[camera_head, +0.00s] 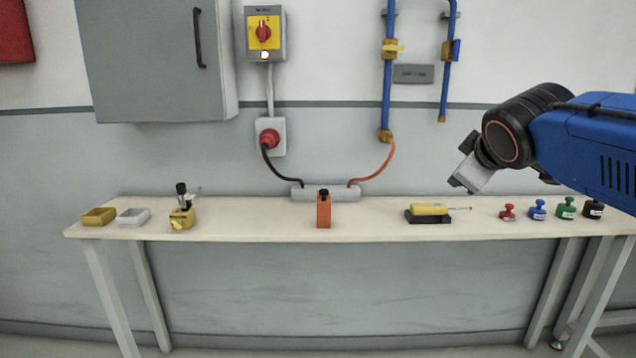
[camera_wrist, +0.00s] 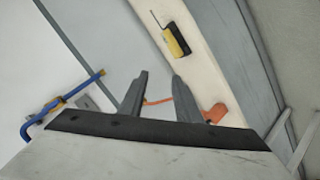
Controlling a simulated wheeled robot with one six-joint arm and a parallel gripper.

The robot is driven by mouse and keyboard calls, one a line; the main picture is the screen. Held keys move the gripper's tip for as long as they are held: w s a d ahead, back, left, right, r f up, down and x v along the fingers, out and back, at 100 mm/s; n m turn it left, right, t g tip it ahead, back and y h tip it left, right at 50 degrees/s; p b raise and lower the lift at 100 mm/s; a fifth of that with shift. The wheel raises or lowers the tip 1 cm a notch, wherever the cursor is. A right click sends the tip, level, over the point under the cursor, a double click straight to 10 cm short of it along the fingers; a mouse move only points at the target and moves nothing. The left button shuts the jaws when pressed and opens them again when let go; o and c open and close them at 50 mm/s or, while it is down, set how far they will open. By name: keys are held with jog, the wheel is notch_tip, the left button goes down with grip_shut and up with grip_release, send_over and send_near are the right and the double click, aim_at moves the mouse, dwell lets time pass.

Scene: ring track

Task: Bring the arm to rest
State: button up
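My blue arm reaches in from the right in the head view. My gripper (camera_head: 461,182) hangs in the air above the right part of the bench, left of the stamps. In the wrist view my gripper (camera_wrist: 159,95) shows two grey fingers standing apart with nothing held between them. A yellow-handled tool (camera_head: 430,209) on a black base lies on the bench below my gripper. It also shows at the top of the wrist view (camera_wrist: 176,40). Where my fingertips point is hard to see in the head view.
The bench (camera_head: 270,222) carries an orange block (camera_head: 324,209), a yellow device (camera_head: 182,215), a gold tray (camera_head: 98,216) and a grey tray (camera_head: 133,216). Several coloured stamps stand at the right, with a red one (camera_head: 507,212) leftmost. Blue pipes (camera_head: 388,80) run down the wall.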

jog(key=s+f+m+g+y, duration=0.1)
jog(key=s+f+m+g, duration=0.2)
jog(key=s+f, duration=0.8)
jog(key=s+a+f+m+g+y, duration=0.1)
jog(key=s+f+m+g, duration=0.2)
jog(key=s+f, duration=0.9)
notch_tip(320, 180, down, 5)
jog(key=shift+s+m+g, duration=0.25)
jog(key=shift+m+g, duration=0.15)
jog(key=shift+m, duration=0.8)
